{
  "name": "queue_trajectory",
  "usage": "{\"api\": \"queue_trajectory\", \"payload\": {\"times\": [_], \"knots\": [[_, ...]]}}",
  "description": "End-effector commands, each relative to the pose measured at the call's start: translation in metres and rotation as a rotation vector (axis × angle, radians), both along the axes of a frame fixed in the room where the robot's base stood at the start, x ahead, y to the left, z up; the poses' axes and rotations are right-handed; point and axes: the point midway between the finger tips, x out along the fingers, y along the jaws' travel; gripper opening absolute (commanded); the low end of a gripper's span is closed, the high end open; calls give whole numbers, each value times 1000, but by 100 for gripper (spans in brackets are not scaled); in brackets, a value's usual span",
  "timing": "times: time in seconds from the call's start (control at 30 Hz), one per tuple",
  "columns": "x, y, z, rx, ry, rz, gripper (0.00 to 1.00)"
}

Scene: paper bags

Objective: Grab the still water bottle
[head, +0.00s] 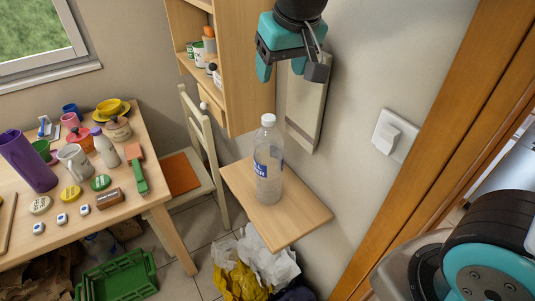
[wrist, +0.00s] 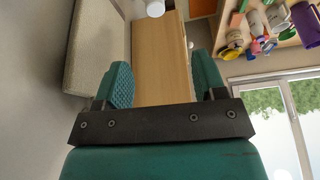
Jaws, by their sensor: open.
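The still water bottle (head: 268,160) is clear plastic with a white cap and a blue-and-white label. In the head view it stands upright on a small wooden wall shelf (head: 290,217). My gripper (head: 284,68) is open and empty, above the bottle in that view and apart from it. In the wrist view, my gripper (wrist: 163,78) has its two teal fingers spread with nothing held between them. A small white round thing shows at the top edge there, but I cannot tell whether it is the bottle's cap.
A pale wall panel (head: 306,98) hangs close beside my gripper. A wooden cabinet (head: 247,75) stands left of it. A white switch (head: 394,135) is on the wall. A cluttered table (head: 150,190), a chair (head: 186,172) and a green crate (head: 118,278) are at the left.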

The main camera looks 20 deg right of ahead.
Motion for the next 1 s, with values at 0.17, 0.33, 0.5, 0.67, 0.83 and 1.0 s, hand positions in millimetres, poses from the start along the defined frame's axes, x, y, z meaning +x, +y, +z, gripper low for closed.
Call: {"api": "queue_trajectory", "payload": {"times": [0.17,0.33,0.5,0.67,0.83,1.0], "knots": [[14,-1,-20,-7,-2,-16,64],[29,1,-57,-9,0,-13,64],[42,4,-90,-7,-2,-12,64],[49,5,-106,-5,-5,-10,64],[52,4,-115,-5,-4,-10,64],[59,0,-136,-6,-1,-11,64]]}}
